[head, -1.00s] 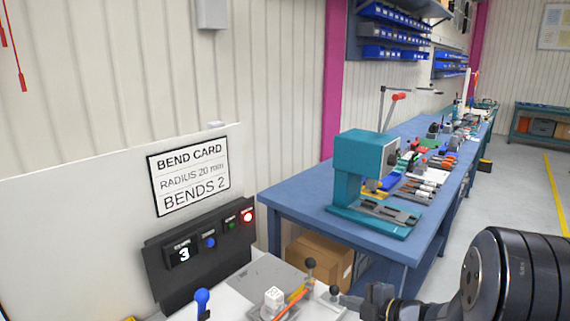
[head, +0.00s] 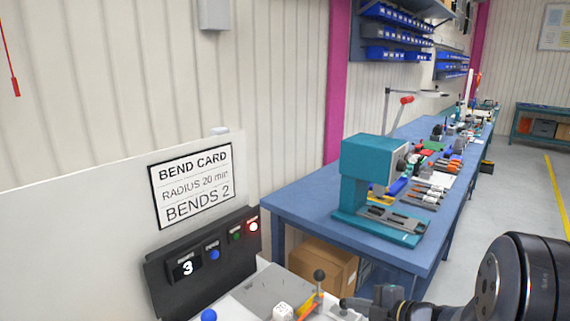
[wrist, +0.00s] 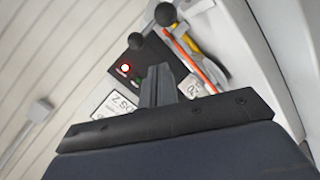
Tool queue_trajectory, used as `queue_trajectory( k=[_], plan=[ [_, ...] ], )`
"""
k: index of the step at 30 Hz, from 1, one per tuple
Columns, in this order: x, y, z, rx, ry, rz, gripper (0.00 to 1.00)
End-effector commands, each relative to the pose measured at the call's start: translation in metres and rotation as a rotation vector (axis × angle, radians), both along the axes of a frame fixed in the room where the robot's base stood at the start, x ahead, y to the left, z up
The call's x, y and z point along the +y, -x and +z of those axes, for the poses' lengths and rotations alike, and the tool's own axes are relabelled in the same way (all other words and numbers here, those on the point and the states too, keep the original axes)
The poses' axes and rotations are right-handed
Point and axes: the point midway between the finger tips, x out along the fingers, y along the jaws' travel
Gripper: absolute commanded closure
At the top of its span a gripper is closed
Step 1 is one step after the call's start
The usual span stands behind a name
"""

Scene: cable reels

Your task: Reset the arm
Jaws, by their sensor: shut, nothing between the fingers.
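My gripper (wrist: 157,86) is in the middle of the wrist view. Its two grey fingers are together with nothing between them. In the head view my dark arm reaches in from the lower right, over the right side of the bending fixture. The fixture's pale plate (head: 268,290) carries a white block (head: 282,312), an orange bar (head: 309,304) and a black-knobbed lever (head: 319,275). The wrist view shows the orange bar (wrist: 197,60) and two black knobs beyond the fingers. Whether the gripper touches the fixture cannot be told.
A black panel (head: 215,262) shows "3" and a lit red button, below a bend card (head: 190,186) reading "BENDS 2". A blue bench (head: 292,199) with a teal press (head: 368,165) stands at right. A cardboard box (head: 327,263) is beneath it.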

Motion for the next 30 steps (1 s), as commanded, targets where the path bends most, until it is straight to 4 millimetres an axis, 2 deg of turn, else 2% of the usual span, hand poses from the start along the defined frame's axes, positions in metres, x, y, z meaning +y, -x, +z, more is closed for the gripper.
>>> queue_trajectory(
  k=[2, 12, 21, 30],
  plan=[
    [0.001, 0.01, 0.006, -0.001, 0.001, -0.001, 1.0],
    [-0.037, 0.048, 0.029, -0.001, 0.002, -0.005, 1.0],
    [-0.063, 0.075, 0.044, 0.0, 0.0, -0.003, 1.0],
    [-0.065, 0.068, 0.045, -0.008, 0.009, -0.062, 1.0]
  ],
)
